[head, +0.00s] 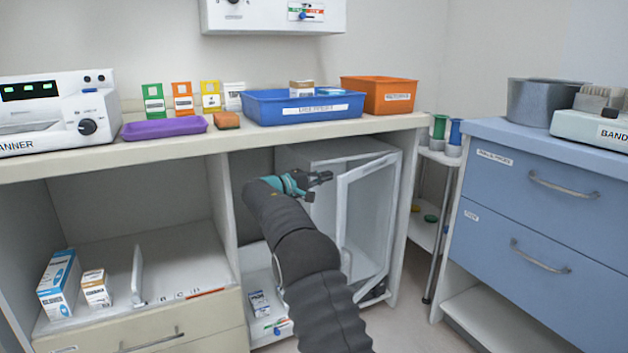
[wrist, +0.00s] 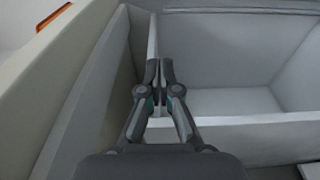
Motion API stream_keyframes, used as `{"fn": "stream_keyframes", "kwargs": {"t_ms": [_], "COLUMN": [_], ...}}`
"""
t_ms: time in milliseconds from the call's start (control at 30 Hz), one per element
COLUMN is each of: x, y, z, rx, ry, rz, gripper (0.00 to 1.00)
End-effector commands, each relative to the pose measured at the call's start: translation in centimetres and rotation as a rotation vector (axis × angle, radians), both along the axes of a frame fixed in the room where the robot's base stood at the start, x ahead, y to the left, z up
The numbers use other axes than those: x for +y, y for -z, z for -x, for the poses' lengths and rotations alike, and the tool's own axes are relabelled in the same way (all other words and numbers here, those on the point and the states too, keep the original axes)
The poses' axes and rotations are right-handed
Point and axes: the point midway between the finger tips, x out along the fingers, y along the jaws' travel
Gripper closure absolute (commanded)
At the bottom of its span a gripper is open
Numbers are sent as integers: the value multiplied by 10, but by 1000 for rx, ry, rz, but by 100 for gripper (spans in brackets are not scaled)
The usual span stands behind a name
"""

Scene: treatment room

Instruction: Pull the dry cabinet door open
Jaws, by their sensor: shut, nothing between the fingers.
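The dry cabinet (head: 335,152) is a white box under the counter. Its framed, clear-paned door (head: 366,212) stands partly open, with its left edge swung out and its right side near the cabinet's right side. A small handle (head: 347,262) shows low on the door's left edge. My gripper (head: 326,178) is at the cabinet opening, close to the left of the door's upper free corner. In the wrist view my gripper (wrist: 165,72) has its fingers together and empty beside a pale upright edge, with a pale box-like interior to the right. I cannot tell whether the fingers touch the door.
The counter (head: 200,147) runs above the cabinet, carrying a blue tray (head: 300,120) and an orange bin (head: 380,108). A counter support panel (head: 221,200) stands left of my arm. A blue drawer unit (head: 540,220) and a slim trolley (head: 440,157) stand to the right. Some floor shows between them.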

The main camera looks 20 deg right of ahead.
Motion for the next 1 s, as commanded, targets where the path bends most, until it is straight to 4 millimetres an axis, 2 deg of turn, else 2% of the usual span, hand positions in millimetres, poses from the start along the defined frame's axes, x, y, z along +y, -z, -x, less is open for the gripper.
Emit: {"fn": "stream_keyframes", "kwargs": {"t_ms": [233,700,1000], "x": [-33,-49,-51], "y": [0,0,0], "z": [-10,20,24], "rx": [1,1,0], "ry": [1,0,-1], "rz": [0,-1,0], "gripper": [100,100,100]}}
